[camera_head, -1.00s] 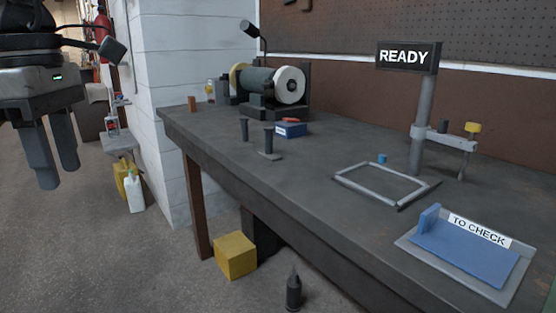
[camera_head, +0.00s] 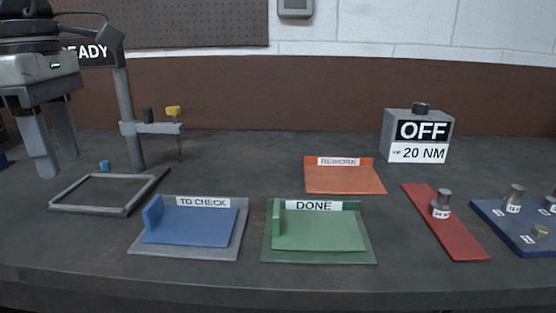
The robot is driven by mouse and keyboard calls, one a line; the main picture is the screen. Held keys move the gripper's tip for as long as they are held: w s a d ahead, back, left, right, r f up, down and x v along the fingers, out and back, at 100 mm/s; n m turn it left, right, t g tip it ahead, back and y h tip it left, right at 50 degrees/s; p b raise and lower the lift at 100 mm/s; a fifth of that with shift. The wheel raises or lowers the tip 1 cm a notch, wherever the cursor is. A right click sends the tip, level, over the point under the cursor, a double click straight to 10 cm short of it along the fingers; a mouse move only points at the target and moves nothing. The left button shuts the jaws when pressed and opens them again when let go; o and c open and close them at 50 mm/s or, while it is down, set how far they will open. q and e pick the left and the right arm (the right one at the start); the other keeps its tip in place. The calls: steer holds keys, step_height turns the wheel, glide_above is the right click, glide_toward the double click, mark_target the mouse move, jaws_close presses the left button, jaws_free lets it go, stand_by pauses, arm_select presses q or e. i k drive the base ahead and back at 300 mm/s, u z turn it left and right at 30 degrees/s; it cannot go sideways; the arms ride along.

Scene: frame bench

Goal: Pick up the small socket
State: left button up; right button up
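A grey metal socket (camera_head: 441,204) with a white label stands on the red strip (camera_head: 466,240) at the right. The blue tray (camera_head: 490,218) at the right edge holds another upright grey socket (camera_head: 513,198), one partly cut off by the frame edge (camera_head: 551,203), and a short brass-coloured piece (camera_head: 540,231). The labels are too small to read, so I cannot tell which is the small socket. My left gripper (camera_head: 58,165) is at the far left, its two fingers apart and empty, well away from the sockets. My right gripper is not in view.
A blue "TO CHECK" tray (camera_head: 205,228), a green "DONE" tray (camera_head: 318,232) and an orange "REWORK" tray (camera_head: 345,180) lie empty. A grey "OFF 20 NM" box (camera_head: 418,135) stands behind. A grey frame (camera_head: 108,208) and an upright post (camera_head: 128,120) are at the left.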

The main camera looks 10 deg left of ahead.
mark_target(512, 203)
steer(key=z, duration=1.95)
steer(key=i, duration=1)
